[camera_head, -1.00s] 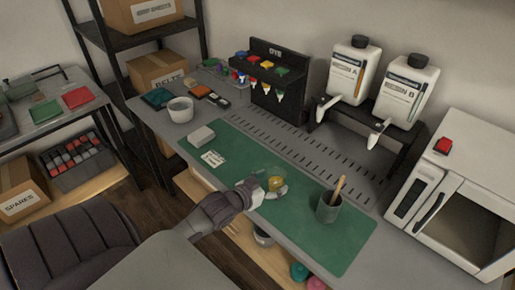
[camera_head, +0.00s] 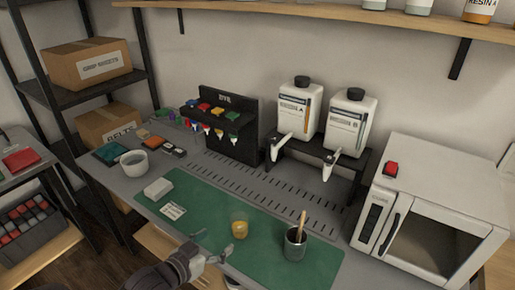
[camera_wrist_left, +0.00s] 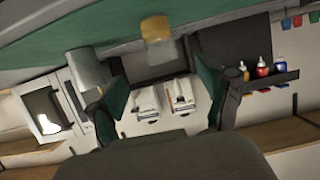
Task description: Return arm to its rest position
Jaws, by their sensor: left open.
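My left gripper (camera_head: 212,256) is open and empty at the front edge of the green mat (camera_head: 200,215), low in the head view. It is apart from the clear cup with amber liquid (camera_head: 239,229), which stands upright on the mat. In the left wrist view the open fingers (camera_wrist_left: 156,98) frame no held thing; the amber cup (camera_wrist_left: 157,38) shows upside down beyond them. My right gripper is not in view.
A white block (camera_head: 158,189) and a label card (camera_head: 173,211) lie at the mat's left. Two resin bottles (camera_head: 299,105) stand on a black stand behind. A white oven (camera_head: 430,225) fills the right of the bench. A dye rack (camera_head: 225,125) stands at the back.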

